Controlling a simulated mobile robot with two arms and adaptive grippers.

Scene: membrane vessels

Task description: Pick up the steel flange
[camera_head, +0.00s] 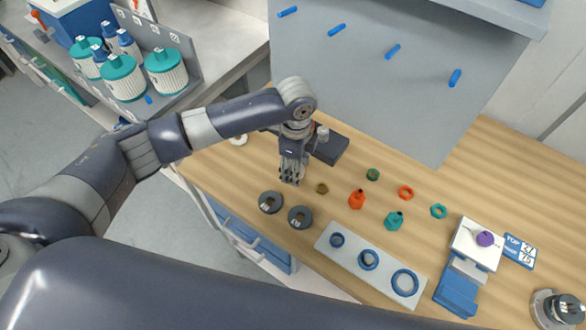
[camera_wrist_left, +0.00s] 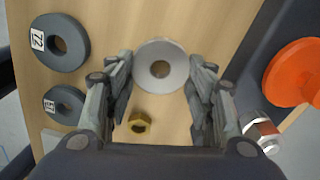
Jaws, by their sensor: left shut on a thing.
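The steel flange (camera_wrist_left: 160,47) is a pale grey disc with a round central hole, seen face-on in the left wrist view. My left gripper (camera_wrist_left: 162,75) is shut on it, with one finger at each side of its rim. In the head view my left gripper (camera_head: 290,178) points down over the wooden worktop, and the flange cannot be made out there. Whether the flange touches the worktop cannot be told. My right gripper is not in view.
Two dark labelled rings (camera_head: 271,202) and a brass nut (camera_head: 322,188) lie near the gripper. A dark block (camera_head: 331,148) stands close behind. Orange (camera_head: 357,199) and teal (camera_head: 394,221) parts and a white plate with blue rings (camera_head: 352,267) are to the right.

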